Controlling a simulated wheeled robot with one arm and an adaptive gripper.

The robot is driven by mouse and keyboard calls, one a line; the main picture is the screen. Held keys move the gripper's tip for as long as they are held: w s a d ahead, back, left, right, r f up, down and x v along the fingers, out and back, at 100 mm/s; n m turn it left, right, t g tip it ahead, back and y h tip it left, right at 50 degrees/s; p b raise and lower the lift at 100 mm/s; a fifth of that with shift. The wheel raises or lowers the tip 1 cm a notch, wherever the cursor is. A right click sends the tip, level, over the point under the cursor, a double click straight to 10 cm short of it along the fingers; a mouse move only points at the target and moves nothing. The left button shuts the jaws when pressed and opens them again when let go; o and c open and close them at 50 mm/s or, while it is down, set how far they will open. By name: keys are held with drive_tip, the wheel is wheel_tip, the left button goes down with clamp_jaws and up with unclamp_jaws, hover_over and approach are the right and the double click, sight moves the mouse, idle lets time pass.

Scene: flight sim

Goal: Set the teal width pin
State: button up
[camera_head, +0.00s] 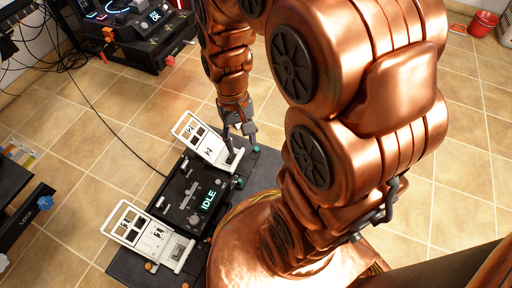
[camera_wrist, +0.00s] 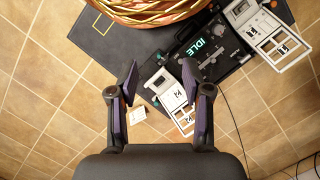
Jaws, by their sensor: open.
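The black pedal unit (camera_head: 183,190) lies on a dark base plate on the floor and carries two white pedals and a lit IDLE display (camera_head: 208,199). Two small teal pins show at its right end, the upper pin (camera_head: 255,148) by the upper white pedal (camera_head: 199,137) and the lower pin (camera_head: 238,182) nearer the display. I cannot tell which is the width pin. My gripper (camera_head: 240,135) appears over that end, close to the upper pedal. In the wrist view my gripper (camera_wrist: 160,82) is open, with a white pedal (camera_wrist: 166,90) beyond the fingers. Nothing is clearly held.
The lower white pedal (camera_head: 147,236) stands at the unit's other end, with orange knobs near it. A black device with a blue knob (camera_head: 45,202) is at left. A desk console (camera_head: 130,30) and cables are at upper left. A red bucket (camera_head: 483,23) stands far right. Tiled floor is open.

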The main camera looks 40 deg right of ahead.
drive_tip(key=w+d+f+m+t+b, duration=0.15)
drive_tip(key=w+d+f, duration=0.35)
drive_tip(key=w+f, duration=0.5)
drive_tip(key=m+t+b, duration=0.1)
drive_tip(key=m+b, duration=0.1)
drive_tip(key=m, duration=0.3)
approach(257, 148)
drive_tip(key=shift+a+f+h, duration=0.2)
drive_tip(key=shift+a+h, duration=0.1)
drive_tip(key=shift+a, duration=0.25)
drive_tip(key=shift+d+f, duration=0.2)
drive_tip(key=shift+f, duration=0.25)
wheel_tip(257, 148, down, 8)
drive_tip(key=b, duration=0.3)
drive_tip(key=shift+r, duration=0.2)
clamp_jaws()
